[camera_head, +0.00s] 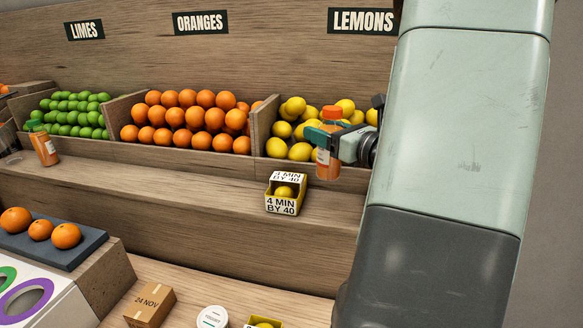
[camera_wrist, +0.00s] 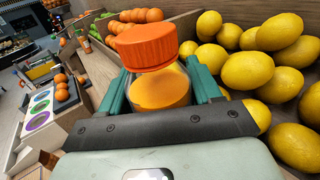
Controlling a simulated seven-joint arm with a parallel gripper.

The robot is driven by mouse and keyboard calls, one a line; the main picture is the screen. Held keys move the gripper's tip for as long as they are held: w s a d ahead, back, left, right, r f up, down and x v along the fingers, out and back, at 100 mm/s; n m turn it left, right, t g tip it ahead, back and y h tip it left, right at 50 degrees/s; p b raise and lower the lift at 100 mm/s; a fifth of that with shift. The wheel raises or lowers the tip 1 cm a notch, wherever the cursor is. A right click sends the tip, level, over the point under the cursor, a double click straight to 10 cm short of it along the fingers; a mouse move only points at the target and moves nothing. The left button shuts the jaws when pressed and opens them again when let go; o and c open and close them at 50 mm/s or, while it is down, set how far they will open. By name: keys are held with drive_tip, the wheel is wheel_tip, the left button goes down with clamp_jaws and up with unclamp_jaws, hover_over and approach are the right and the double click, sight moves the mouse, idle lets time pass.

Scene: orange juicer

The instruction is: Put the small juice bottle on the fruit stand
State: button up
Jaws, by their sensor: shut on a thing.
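The small juice bottle (camera_head: 328,160) has an orange cap and orange juice inside. My gripper (camera_head: 322,143) is shut on it, with teal fingers on both sides. The bottle is upright in front of the lemon bin, at the right of the head view; whether its base touches the shelf is hard to tell. In the wrist view the bottle (camera_wrist: 160,88) sits between the two fingers, its cap toward the camera. The fruit stand (camera_head: 190,185) is a wooden shelf with bins of limes, oranges and lemons behind it.
A yellow box labelled "4 MIN BY 40" (camera_head: 285,204) stands on the shelf, below and left of the bottle. Another bottle with a green cap (camera_head: 43,146) stands at the far left. Lemons (camera_wrist: 245,70) lie close to the right finger. The shelf between is clear.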

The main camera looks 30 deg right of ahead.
sight(323, 167)
wheel_tip(323, 167, down, 9)
drive_tip(key=shift+r, duration=0.1)
idle(0.3)
drive_tip(key=o, duration=1.3)
drive_tip(key=s, duration=0.4)
drive_tip(key=s+d, duration=0.1)
drive_tip(key=s, duration=0.7)
drive_tip(key=shift+d, duration=0.4)
drive_tip(key=shift+w, duration=0.1)
